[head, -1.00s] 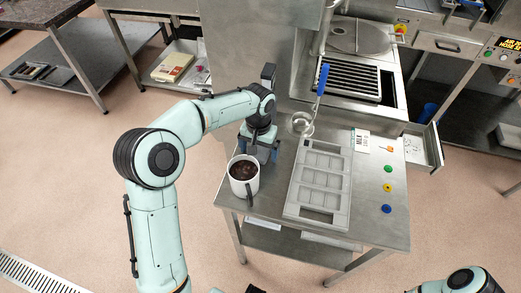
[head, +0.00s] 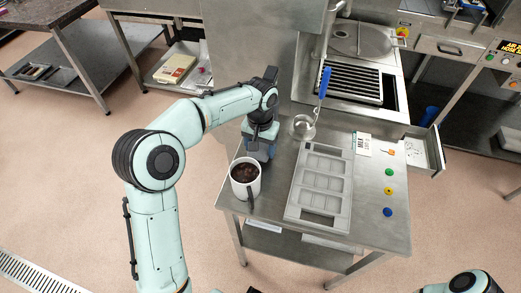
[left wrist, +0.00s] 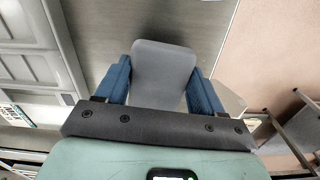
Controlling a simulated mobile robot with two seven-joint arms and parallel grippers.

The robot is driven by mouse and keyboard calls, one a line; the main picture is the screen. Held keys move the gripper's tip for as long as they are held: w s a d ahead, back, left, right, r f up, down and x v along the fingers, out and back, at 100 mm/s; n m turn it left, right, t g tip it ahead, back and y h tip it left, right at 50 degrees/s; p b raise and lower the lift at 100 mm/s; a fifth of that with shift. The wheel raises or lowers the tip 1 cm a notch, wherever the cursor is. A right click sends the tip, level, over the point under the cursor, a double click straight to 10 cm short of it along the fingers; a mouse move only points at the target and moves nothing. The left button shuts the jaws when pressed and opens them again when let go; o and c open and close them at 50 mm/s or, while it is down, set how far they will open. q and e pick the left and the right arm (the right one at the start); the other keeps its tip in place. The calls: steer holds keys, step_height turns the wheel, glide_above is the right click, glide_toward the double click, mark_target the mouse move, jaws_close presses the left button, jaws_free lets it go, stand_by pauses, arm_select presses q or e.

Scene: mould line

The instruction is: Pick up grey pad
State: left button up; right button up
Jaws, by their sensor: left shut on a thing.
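The grey pad (left wrist: 163,72) is a flat, rounded block between the two blue fingers in the left wrist view. My left gripper (left wrist: 163,85) is shut on it, one finger against each side. In the head view my left gripper (head: 262,146) is over the steel table's back left part, just behind the white mug. The pad is mostly hidden there by the fingers. I cannot tell whether it is clear of the table top. My right gripper is out of view; only part of that arm shows at the bottom right.
A white mug (head: 239,188) with dark contents stands close in front of the left gripper. A grey mould tray (head: 291,211) lies on the steel table (head: 370,232) to its right. A blue-handled ladle (head: 323,83), a white card (head: 362,143) and coloured knobs are nearby.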

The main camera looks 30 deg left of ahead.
arm_select(q)
step_height(320, 180, up, 17)
steer(key=p, duration=0.3)
steer(key=shift+r, duration=0.15)
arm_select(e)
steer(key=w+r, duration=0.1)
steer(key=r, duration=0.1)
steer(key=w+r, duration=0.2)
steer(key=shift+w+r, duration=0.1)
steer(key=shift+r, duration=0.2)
arm_select(q)
steer(key=o, duration=0.4)
steer(key=shift+c, duration=1.6)
